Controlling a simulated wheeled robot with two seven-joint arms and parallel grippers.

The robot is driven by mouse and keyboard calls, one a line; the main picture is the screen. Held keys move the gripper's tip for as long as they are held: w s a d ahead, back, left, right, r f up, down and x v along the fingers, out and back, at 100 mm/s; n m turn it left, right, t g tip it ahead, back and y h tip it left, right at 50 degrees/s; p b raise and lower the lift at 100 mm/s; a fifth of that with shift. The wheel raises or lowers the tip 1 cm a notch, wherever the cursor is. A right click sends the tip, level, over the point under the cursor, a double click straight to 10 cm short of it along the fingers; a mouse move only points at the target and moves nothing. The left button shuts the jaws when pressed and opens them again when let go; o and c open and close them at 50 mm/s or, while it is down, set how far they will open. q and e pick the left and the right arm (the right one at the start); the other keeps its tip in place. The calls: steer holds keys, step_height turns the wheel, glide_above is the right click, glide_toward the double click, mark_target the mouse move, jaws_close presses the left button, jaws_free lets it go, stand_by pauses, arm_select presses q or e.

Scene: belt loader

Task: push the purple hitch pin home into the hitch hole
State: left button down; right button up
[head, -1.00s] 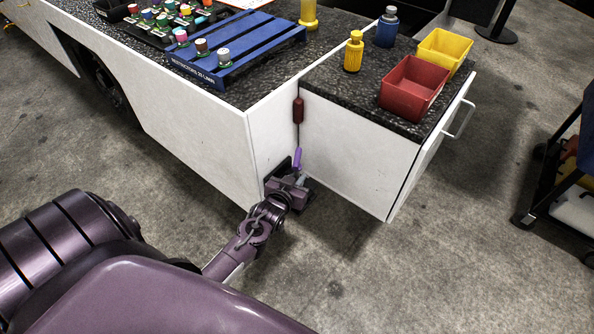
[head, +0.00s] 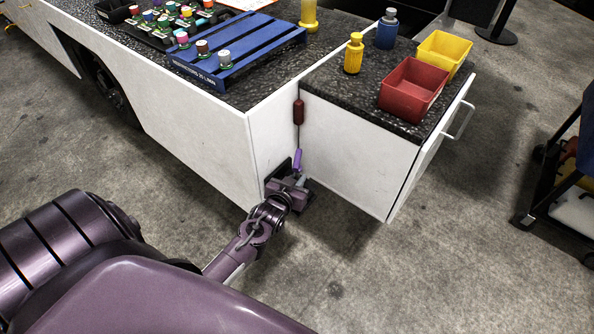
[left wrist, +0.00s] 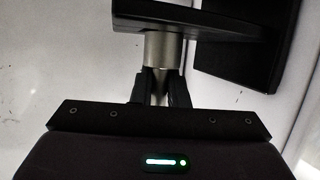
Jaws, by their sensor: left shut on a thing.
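The purple hitch pin (head: 297,159) stands slightly tilted in the corner where the long white cabinet meets the shorter one. My left gripper (head: 297,181) is low in that corner, shut on the pin just below its purple part. In the left wrist view the fingers (left wrist: 160,90) close around a narrow metal piece below a grey cylinder (left wrist: 163,50), under a black plate (left wrist: 185,17). The hitch hole is hidden, so I cannot tell how deep the pin sits. My right gripper is not in view.
A dark red handle (head: 298,111) hangs above the pin on the cabinet wall. White cabinet faces close in on the left (head: 200,128) and right (head: 350,160). A red bin (head: 412,90) stands on the worktop. The floor in front is clear; a dark cart (head: 560,185) is at far right.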

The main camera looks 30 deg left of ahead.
arm_select(q)
steer(key=shift+s+d+f, duration=0.1)
steer(key=shift+s+f, duration=0.2)
steer(key=shift+f, duration=0.2)
steer(key=shift+w+r+p, duration=0.1)
steer(key=shift+r+p, duration=0.05)
steer(key=shift+p, duration=0.25)
steer(key=shift+r+p, duration=0.1)
steer(key=shift+p, duration=0.25)
stand_by(0.7)
